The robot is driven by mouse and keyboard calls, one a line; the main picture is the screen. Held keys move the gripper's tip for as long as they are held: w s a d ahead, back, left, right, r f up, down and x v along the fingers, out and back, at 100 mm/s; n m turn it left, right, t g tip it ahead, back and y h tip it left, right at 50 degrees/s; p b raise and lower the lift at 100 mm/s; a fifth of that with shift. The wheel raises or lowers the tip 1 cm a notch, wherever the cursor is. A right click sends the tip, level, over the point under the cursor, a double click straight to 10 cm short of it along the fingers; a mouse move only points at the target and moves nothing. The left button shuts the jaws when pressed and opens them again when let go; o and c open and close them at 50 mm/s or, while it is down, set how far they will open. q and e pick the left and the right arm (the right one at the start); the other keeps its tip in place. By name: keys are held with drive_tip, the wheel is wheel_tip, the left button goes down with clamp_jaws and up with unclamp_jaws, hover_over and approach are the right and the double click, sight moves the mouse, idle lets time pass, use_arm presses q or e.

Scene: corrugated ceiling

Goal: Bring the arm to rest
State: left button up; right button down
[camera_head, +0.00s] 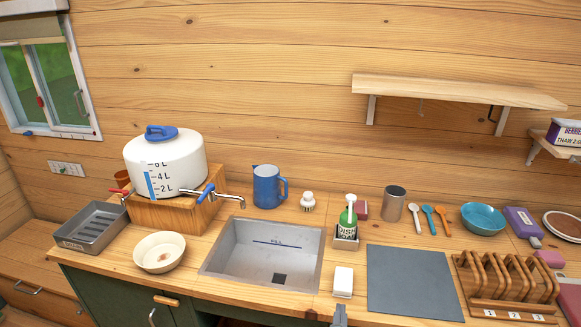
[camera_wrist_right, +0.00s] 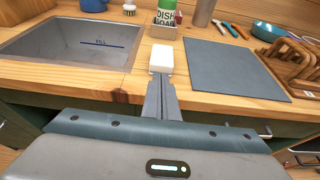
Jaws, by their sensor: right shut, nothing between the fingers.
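My right gripper (camera_head: 340,316) shows at the bottom edge of the head view, just in front of the counter's front edge. In the right wrist view, its two grey fingers (camera_wrist_right: 162,95) are together, with nothing between them. The fingertips point toward a white block (camera_wrist_right: 161,58) on the counter, which also shows in the head view (camera_head: 343,281). I cannot tell whether they touch it. The left gripper is not in view.
The sink (camera_head: 225,262) is left of the white block, and a grey mat (camera_head: 412,283) is right of it. A soap bottle (camera_head: 348,217) stands behind. A wooden rack (camera_head: 507,278) is at the right. A white water tank (camera_head: 166,163) and bowl (camera_head: 160,252) are at the left.

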drive_tip(key=s+d+f+m+g+y, duration=0.1)
drive_tip(key=s+d+f+m+g, duration=0.15)
drive_tip(key=s+m, duration=0.75)
drive_tip(key=s+d+f+m+g+y, duration=0.1)
drive_tip(key=s+f+m+g+y, duration=0.2)
drive_tip(key=s+m, duration=0.8)
drive_tip(key=s+d+f+m+g, duration=0.2)
drive_tip(key=s+f+m+g, duration=0.15)
drive_tip(key=s+m, duration=0.65)
wheel_tip(320, 180, down, 34)
drive_tip(key=s+r+g+b, duration=0.1)
drive_tip(key=g+b, duration=0.1)
drive_tip(key=b, duration=0.4)
drive_tip(key=s+d+f+b, duration=0.1)
drive_tip(key=s+f+b, duration=0.1)
drive_tip(key=s+f, duration=0.7)
drive_tip(key=s+d+f+g+b, duration=0.1)
drive_tip(key=s+d+f+b, duration=0.1)
drive_tip(key=s+f, duration=0.7)
wheel_tip(320, 180, down, 5)
drive_tip(key=shift+s+r+n+b, duration=0.1)
drive_tip(key=shift+s+n+b, duration=0.1)
drive_tip(key=shift+n+b, duration=0.25)
